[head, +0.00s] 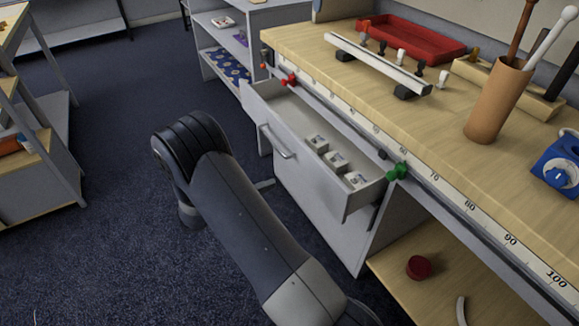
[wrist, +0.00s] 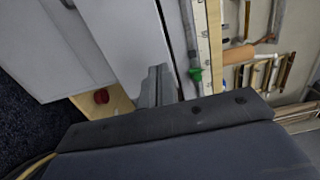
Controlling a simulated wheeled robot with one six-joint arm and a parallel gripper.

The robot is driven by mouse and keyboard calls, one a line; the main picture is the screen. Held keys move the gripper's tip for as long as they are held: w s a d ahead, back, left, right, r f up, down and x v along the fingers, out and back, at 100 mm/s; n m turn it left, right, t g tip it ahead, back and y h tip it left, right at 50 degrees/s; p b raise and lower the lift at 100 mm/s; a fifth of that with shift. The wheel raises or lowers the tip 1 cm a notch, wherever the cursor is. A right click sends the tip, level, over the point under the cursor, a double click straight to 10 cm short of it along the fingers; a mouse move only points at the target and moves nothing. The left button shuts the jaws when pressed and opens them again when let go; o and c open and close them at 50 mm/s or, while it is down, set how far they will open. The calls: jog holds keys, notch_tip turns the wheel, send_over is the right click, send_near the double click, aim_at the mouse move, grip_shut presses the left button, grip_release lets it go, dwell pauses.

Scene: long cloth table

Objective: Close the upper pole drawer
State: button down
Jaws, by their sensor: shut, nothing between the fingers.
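The upper drawer (head: 300,170) is pulled out from under the wooden bench top in the head view. Its grey front has a bar handle (head: 276,141), and several small pale blocks (head: 335,161) lie inside. My gripper (wrist: 156,86) shows in the wrist view with its grey fingers together and empty, in front of pale cabinet panels. In the head view my arm hides most of the gripper; a small grey tip shows just left of the drawer front, apart from the handle. Whether it touches the front cannot be told.
A green clamp (head: 398,172) and a red clamp (head: 289,80) sit on the bench's ruler edge. A red tray (head: 415,38) and a brown cup (head: 497,101) stand on top. A red round piece (head: 419,267) lies on the lower shelf.

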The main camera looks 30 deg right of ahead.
aim_at(317, 164)
jog(key=d, duration=0.4)
jog(key=d+b, duration=0.1)
jog(key=d, duration=0.9)
jog(key=shift+w+b, duration=0.3)
jog(key=shift+b, duration=0.1)
jog(key=d+p, duration=0.2)
jog(key=d, duration=1.2)
jog(key=shift+w+d+r, duration=0.15)
jog(key=shift+w+d, duration=0.1)
jog(key=shift+w, duration=0.05)
jog(key=shift+a, duration=0.1)
jog(key=a, duration=0.4)
jog(key=a+p, duration=0.1)
jog(key=a, duration=0.4)
jog(key=a+p, duration=0.1)
jog(key=a, duration=0.4)
jog(key=shift+s+a, duration=0.15)
jog(key=shift+s, duration=0.15)
